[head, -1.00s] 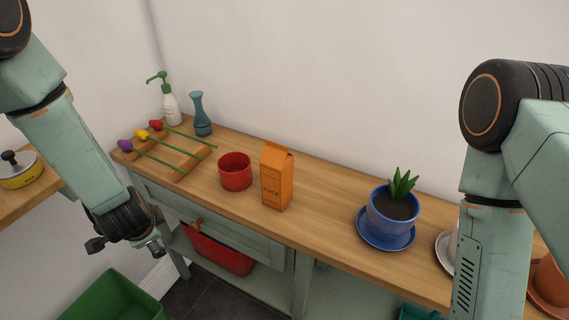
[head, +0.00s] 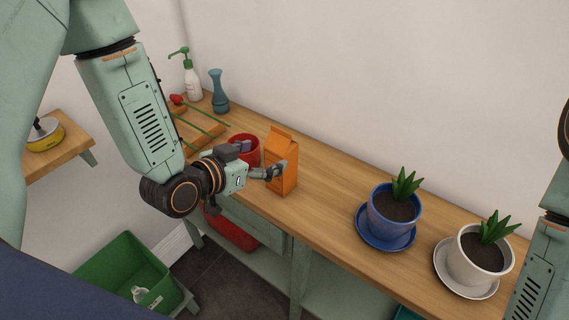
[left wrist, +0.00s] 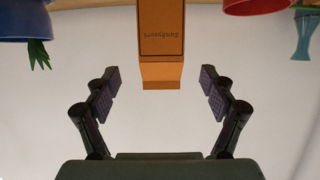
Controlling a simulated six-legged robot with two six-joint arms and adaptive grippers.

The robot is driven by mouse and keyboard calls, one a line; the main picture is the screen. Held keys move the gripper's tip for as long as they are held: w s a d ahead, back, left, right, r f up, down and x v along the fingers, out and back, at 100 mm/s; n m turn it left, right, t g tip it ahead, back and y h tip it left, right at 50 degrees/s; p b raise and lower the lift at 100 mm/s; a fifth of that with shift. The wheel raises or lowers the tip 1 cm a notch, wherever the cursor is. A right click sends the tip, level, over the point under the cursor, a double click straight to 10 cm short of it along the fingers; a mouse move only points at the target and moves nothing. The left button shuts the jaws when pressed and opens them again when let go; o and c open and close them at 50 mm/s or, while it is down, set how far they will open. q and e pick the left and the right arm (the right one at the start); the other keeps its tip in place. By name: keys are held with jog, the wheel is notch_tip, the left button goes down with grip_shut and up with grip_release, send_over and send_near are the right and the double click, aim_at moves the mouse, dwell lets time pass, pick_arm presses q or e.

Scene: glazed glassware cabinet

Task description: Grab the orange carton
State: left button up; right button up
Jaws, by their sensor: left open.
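The orange carton (head: 283,147) stands upright on the wooden counter, right of the red pot. My left gripper (head: 262,160) reaches in from the left at the carton's height. One finger overlaps the carton's lower left in the head view, and the other shows against the red pot. In the left wrist view, which looks upside down, my open left gripper (left wrist: 160,78) has its fingers apart with clear gaps on both sides of the carton (left wrist: 161,35). The carton is centred between them, and neither finger touches it there. My right gripper is out of view.
The red pot (head: 250,142) stands close left of the carton, partly hidden by my gripper. A blue vase (head: 218,92), a soap bottle (head: 192,82) and a rack are farther left. Blue (head: 394,207) and white (head: 478,252) plant pots stand right. Counter between carton and blue pot is clear.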

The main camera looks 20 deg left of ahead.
aim_at(275, 148)
pick_arm(q)
jog(key=x, duration=0.6)
jog(key=shift+w+r+p, duration=0.2)
jog(key=shift+w+p, duration=0.15)
jog(key=shift+w, duration=0.05)
jog(key=shift+w+d+f, duration=0.1)
jog(key=shift+w+f, duration=0.1)
jog(key=shift+w, duration=0.15)
jog(key=shift+d, duration=0.15)
jog(key=shift+s+r, duration=0.15)
jog(key=c, duration=1.2)
grip_shut()
